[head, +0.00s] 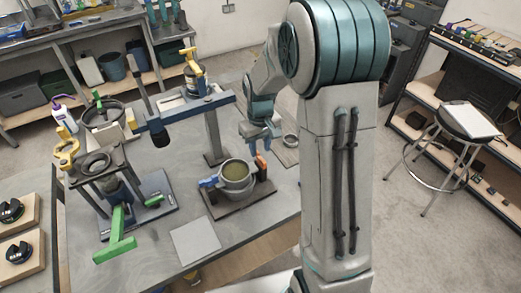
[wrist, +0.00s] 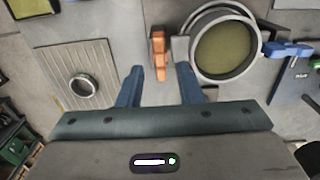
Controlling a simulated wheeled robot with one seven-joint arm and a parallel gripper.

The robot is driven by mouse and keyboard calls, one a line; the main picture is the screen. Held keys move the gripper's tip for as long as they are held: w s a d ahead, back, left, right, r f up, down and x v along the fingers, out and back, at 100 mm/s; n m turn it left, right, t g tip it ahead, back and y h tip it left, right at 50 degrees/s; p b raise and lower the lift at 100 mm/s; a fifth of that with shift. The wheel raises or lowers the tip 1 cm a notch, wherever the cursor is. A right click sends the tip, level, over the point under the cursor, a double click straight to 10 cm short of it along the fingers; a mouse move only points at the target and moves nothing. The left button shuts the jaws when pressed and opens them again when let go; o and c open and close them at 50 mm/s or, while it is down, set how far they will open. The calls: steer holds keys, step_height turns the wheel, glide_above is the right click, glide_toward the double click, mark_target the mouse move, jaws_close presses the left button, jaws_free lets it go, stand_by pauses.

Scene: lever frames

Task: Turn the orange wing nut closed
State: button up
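The orange wing nut (wrist: 158,52) stands upright in the wrist view, at the side of a round grey clamp ring (wrist: 192,62). It also shows in the head view (head: 262,164), small and partly hidden below my gripper. The ring surrounds a vessel with an olive-green inside (wrist: 226,48). My gripper (wrist: 160,74) is open and empty. Its two blue fingers are spread either side of the wing nut's line, with the nut just ahead of the tips in the picture. I see no contact. In the head view my gripper (head: 261,142) is above and close to the nut.
A blue handle (wrist: 288,49) sits on the ring's other side. A plate with a round metal fitting (wrist: 82,87) lies to the left in the wrist view. In the head view, a blue clamp arm on a post (head: 214,130) and a green-handled stand (head: 116,237) stand left on the bench.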

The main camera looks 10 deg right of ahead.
mark_target(260, 160)
steer(key=shift+f, duration=1.5)
jaws_close()
